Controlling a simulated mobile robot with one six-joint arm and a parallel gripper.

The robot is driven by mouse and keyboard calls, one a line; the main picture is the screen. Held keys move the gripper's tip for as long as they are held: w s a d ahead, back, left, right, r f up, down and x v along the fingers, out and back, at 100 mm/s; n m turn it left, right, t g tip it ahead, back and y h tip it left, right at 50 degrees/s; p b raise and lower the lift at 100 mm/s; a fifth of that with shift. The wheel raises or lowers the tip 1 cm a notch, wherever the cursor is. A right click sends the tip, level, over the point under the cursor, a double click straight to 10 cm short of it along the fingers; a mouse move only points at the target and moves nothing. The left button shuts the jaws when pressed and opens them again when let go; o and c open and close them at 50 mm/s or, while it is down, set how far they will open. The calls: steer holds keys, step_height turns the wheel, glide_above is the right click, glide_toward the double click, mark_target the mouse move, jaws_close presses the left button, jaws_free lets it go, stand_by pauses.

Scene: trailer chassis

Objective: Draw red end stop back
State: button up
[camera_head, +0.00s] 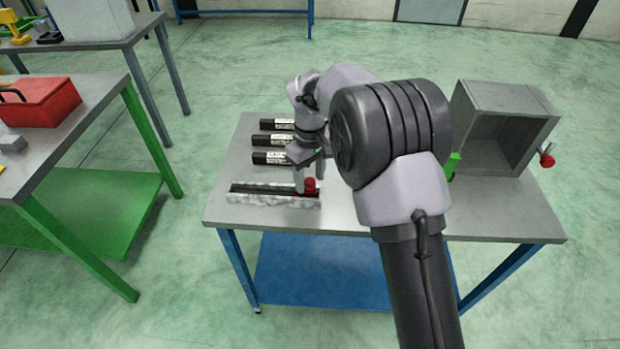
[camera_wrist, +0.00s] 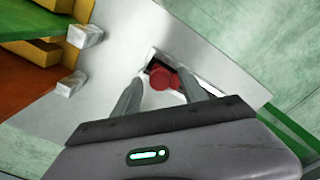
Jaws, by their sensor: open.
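The red end stop (camera_head: 310,185) sits at the right end of a pale slotted rail (camera_head: 272,199) on the grey table. In the wrist view the red end stop (camera_wrist: 163,78) shows as a round red knob on a red block in the slot. My gripper (camera_head: 308,183) points down at it. In the wrist view my gripper (camera_wrist: 168,86) is open, with one finger on each side of the red knob. Whether the fingers touch it cannot be told. Part of the rail is hidden behind the fingers.
Several black labelled cylinders (camera_head: 271,140) lie behind the rail. A grey open box (camera_head: 500,125) with a red knob (camera_head: 547,160) on its side stands at the table's right, and a green part (camera_head: 453,165) shows beside it. The table front left of my arm is clear.

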jaws_close()
stand_by(1.3)
